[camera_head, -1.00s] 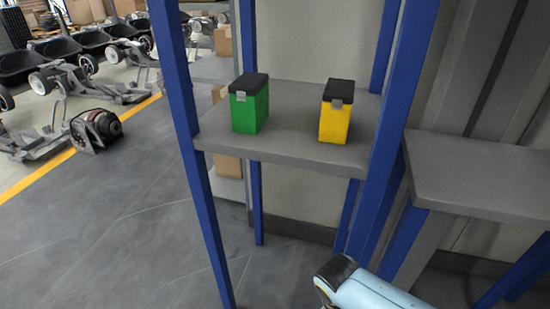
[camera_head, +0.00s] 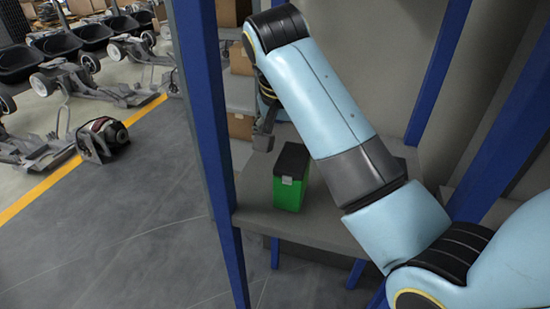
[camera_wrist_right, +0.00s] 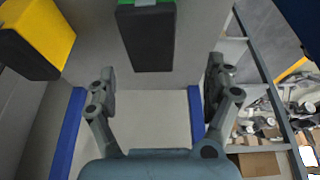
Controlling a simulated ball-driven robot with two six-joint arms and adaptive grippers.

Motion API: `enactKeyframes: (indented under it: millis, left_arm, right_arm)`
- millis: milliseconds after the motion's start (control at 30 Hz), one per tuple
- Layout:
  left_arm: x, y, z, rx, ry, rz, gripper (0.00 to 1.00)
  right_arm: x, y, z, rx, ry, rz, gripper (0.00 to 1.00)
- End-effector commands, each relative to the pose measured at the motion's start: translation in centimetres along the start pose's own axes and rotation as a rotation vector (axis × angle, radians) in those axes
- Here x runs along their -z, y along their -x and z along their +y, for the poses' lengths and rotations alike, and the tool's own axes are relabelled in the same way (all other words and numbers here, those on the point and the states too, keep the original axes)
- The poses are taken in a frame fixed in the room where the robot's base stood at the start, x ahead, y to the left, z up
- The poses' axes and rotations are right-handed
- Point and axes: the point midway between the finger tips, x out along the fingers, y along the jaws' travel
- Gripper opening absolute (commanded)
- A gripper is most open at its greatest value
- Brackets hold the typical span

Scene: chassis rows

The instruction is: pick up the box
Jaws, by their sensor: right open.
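A green box (camera_head: 288,190) with a black lid and a small grey latch stands upright on the grey shelf (camera_head: 252,190). My right gripper (camera_head: 264,132) is behind and slightly left of it in the head view, apart from it and only partly visible. In the right wrist view my right gripper (camera_wrist_right: 160,88) is open and empty, and the green box (camera_wrist_right: 148,40) lies just beyond the gap between the fingers. A yellow box (camera_wrist_right: 42,32) with a black lid is left of it there. My arm hides the yellow box in the head view. My left gripper is not in view.
Blue posts (camera_head: 205,140) frame the shelf on both sides and stand close to my right arm. Cardboard boxes (camera_head: 240,125) are behind the shelf. Chassis rows and a yellow floor line (camera_head: 40,187) lie at the left.

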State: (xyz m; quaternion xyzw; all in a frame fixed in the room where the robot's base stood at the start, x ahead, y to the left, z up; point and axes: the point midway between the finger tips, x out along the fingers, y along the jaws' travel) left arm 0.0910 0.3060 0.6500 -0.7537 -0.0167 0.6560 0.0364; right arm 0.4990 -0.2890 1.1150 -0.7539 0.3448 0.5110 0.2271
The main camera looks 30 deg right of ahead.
Motion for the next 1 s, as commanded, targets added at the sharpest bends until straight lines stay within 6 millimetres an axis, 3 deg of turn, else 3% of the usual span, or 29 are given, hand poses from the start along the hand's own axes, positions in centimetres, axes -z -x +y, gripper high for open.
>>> enactKeyframes:
  millis: [167,400,467,700,833,1000]
  left_arm:
    - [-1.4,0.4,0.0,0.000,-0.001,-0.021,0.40]
    - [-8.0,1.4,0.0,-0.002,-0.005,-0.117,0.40]
    - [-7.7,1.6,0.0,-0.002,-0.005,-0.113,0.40]
    - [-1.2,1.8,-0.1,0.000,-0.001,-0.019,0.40]
    - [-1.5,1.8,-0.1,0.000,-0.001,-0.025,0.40]
    - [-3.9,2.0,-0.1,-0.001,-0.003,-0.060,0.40]
  right_arm:
    - [-0.2,-2.9,0.4,-0.004,0.002,-0.001,0.86]
    - [0.0,-5.6,-0.1,-0.004,0.002,-0.003,0.86]
    - [0.0,-6.2,-0.1,-0.006,0.002,-0.005,0.86]
    - [-0.3,-9.9,-0.1,-0.005,0.003,-0.004,0.86]
    - [-0.3,-10.6,-0.2,-0.003,0.002,-0.003,0.86]
    - [-0.3,-10.6,-0.2,-0.002,0.002,-0.003,0.86]
